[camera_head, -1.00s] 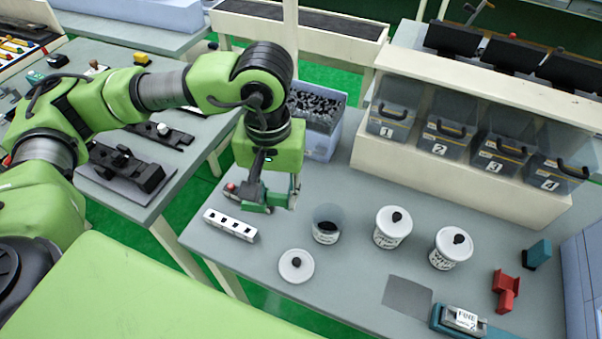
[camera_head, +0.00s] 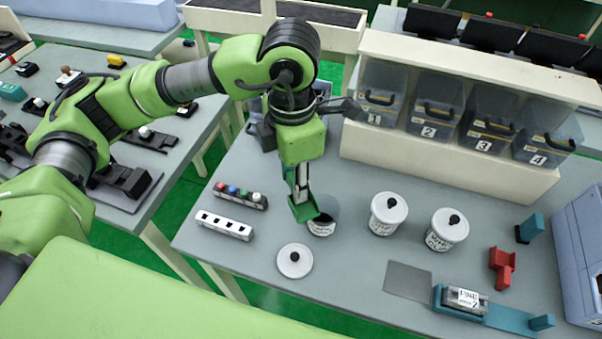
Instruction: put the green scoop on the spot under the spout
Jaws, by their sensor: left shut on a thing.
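My left gripper (camera_head: 301,188) is shut on the green scoop (camera_head: 303,209) and points down. The scoop is at the left rim of an open jar with a white label (camera_head: 322,228). I cannot tell whether the scoop's tip is inside the jar or only in front of it; the scoop hides part of the rim. I cannot clearly make out a spout or a marked spot under one. A plain dark grey square (camera_head: 408,281) lies on the table at the front right. My right gripper is not in view.
A loose white lid (camera_head: 294,261) lies before the jar. Two lidded jars (camera_head: 388,214) (camera_head: 447,230) stand to its right. A white slotted block (camera_head: 224,225), a coloured-knob rack (camera_head: 240,195), a red part (camera_head: 502,266) and a teal device (camera_head: 462,301) are around. Numbered bins (camera_head: 435,105) line the back.

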